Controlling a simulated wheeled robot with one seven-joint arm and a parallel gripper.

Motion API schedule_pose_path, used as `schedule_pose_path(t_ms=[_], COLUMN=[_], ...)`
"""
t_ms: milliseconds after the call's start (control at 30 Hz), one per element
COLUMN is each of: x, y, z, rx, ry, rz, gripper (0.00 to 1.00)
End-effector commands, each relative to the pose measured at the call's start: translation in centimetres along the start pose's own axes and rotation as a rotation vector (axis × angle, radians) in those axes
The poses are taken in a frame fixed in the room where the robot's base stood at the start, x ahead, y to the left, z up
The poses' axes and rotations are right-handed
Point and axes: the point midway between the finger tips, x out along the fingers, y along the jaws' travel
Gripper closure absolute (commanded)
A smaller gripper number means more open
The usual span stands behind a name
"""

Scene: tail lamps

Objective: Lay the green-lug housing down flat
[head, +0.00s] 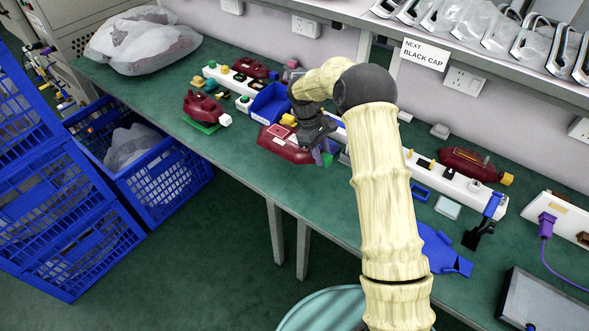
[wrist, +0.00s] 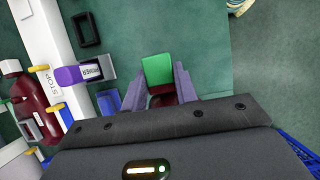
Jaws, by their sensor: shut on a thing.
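The green-lug housing is a dark red body (head: 288,148) with a green lug (head: 327,159) at its right end. My gripper (head: 325,152) is over this right end, with the lug by its fingertips. In the wrist view the green lug (wrist: 157,70) shows between the two purple-grey fingers of my gripper (wrist: 160,88), which are shut on the housing. Only a little dark red (wrist: 162,101) shows below the lug; my gripper's body hides the rest. The housing is at the bench top, but whether it touches the surface I cannot tell.
A long white rail (head: 425,169) with fittings runs behind. A blue bin (head: 270,103) stands behind the housing. Another red housing (head: 203,107) is to the left, and one with a yellow end (head: 470,164) lies right. Green bench (head: 235,150) is clear at the front left.

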Motion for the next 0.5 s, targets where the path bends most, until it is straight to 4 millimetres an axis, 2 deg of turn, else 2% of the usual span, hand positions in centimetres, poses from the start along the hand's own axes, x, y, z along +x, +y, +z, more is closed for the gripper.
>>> schedule_pose_path(t_ms=[167,400,500], x=[1.6,5.3,5.8], y=[-0.1,-0.1,0.0], z=[-0.6,-2.2,-2.4], rx=[-0.001,-0.001,0.001], ry=[-0.002,-0.001,0.0], rz=[-0.003,-0.003,0.0], gripper=[0.98,0.98,0.98])
